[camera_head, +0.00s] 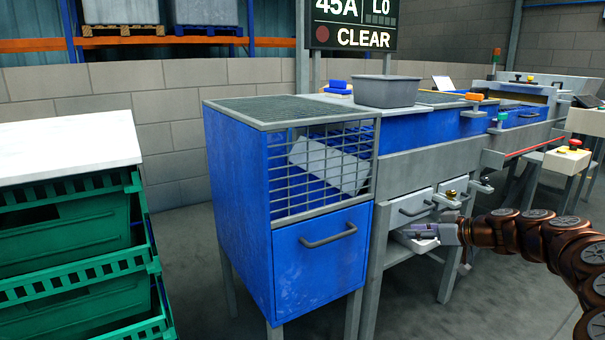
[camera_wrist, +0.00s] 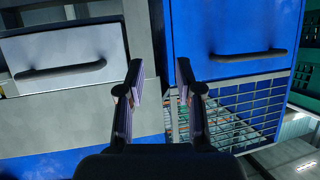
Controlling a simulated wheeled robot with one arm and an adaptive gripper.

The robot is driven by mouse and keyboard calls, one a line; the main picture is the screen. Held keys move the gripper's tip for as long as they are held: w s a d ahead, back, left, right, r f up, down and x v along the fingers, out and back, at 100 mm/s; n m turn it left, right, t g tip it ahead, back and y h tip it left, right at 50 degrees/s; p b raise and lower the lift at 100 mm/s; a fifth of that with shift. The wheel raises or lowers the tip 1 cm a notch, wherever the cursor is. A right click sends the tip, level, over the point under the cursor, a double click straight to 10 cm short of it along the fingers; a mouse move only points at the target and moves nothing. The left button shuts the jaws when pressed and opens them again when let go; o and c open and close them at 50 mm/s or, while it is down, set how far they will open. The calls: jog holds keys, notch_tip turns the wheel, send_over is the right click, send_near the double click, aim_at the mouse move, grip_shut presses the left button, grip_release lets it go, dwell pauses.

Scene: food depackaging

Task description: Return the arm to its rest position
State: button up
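My arm, copper-brown and jointed, comes in from the right in the head view. My gripper (camera_head: 421,232) is in front of the grey drawer fronts, to the right of the blue cabinet (camera_head: 318,262). In the wrist view its two fingers (camera_wrist: 160,76) stand apart with nothing held between them. Behind the gap are a grey post and blue panels. A grey drawer front (camera_wrist: 65,55) is on the left of that view, and the blue front with a dark handle (camera_wrist: 248,55) is on the right. Whether the gripper touches anything is unclear.
The cabinet's wire cage (camera_head: 321,207) holds a tilted pale panel (camera_head: 329,165). A grey tub (camera_head: 387,92) and blue blocks (camera_head: 337,87) stand on the line. Green crates (camera_head: 75,252) are at left. A control box with buttons (camera_head: 567,160) is at right. Floor is clear in front.

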jog(key=s+a+r+g+p, duration=0.7)
jog(key=s+a+r+p, duration=1.1)
jog(key=s+a+r, duration=0.4)
jog(key=s+r+m+g+h+p, duration=0.15)
jog(key=s+r+h+p, duration=0.35)
jog(key=s+p, duration=0.55)
jog(key=s+d+r+m+g+h+p, duration=0.1)
jog(key=s+d+r+m+h+p, duration=0.1)
jog(key=s+d+p, duration=0.3)
jog(key=s+d+r+m+g+h+p, duration=0.2)
jog(key=s+d+r+m+p, duration=0.2)
jog(key=s+p, duration=0.4)
jog(key=s+d+r, duration=0.1)
jog(key=s, duration=0.4)
jog(key=shift+d, duration=0.35)
jog(key=shift+m, duration=0.25)
